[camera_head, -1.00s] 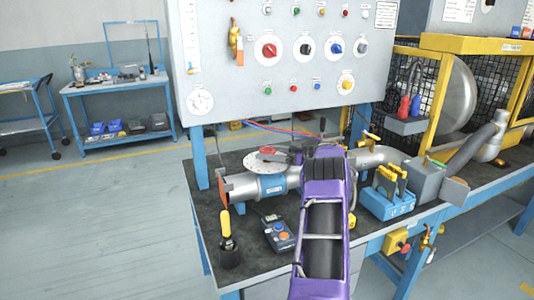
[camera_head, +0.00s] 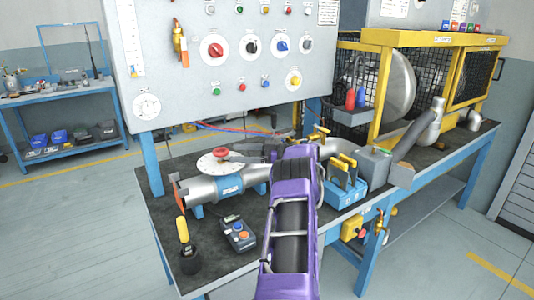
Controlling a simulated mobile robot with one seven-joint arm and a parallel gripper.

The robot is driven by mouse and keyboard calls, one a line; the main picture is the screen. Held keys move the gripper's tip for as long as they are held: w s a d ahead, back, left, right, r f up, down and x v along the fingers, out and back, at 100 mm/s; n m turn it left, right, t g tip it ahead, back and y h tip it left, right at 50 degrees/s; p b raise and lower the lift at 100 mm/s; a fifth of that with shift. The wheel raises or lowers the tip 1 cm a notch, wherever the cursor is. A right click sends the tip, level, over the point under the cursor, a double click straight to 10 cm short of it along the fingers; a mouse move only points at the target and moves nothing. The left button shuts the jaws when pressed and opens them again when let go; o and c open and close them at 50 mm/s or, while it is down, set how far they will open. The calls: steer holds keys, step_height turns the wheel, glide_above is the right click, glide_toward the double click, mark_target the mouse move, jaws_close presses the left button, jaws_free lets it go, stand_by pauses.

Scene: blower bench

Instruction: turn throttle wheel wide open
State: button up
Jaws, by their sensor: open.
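A white round plate (camera_head: 212,164) sits on top of the silver pipe (camera_head: 205,189) at the left of the bench. A small red wheel or knob (camera_head: 221,153) is at its centre, and I take this for the throttle wheel. My purple arm comes up from the bottom middle. My gripper (camera_head: 246,151) is dark and small in the view, just right of the red part and at about its height. It is open, with nothing seen between its fingers. I cannot tell whether the fingers touch or surround the red part. My arm hides part of the pipe behind it.
A white panel with knobs (camera_head: 215,50) stands behind the pipe. A yellow-handled tool (camera_head: 184,230) and a grey handheld box (camera_head: 239,233) are on the bench in front. A blue block with yellow levers (camera_head: 345,190) is right of my arm, before a yellow cage (camera_head: 400,45).

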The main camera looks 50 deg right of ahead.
steer(key=v, duration=1)
steer(key=shift+s+d, duration=0.2)
steer(key=shift+s, duration=0.05)
steer(key=shift+r, duration=0.1)
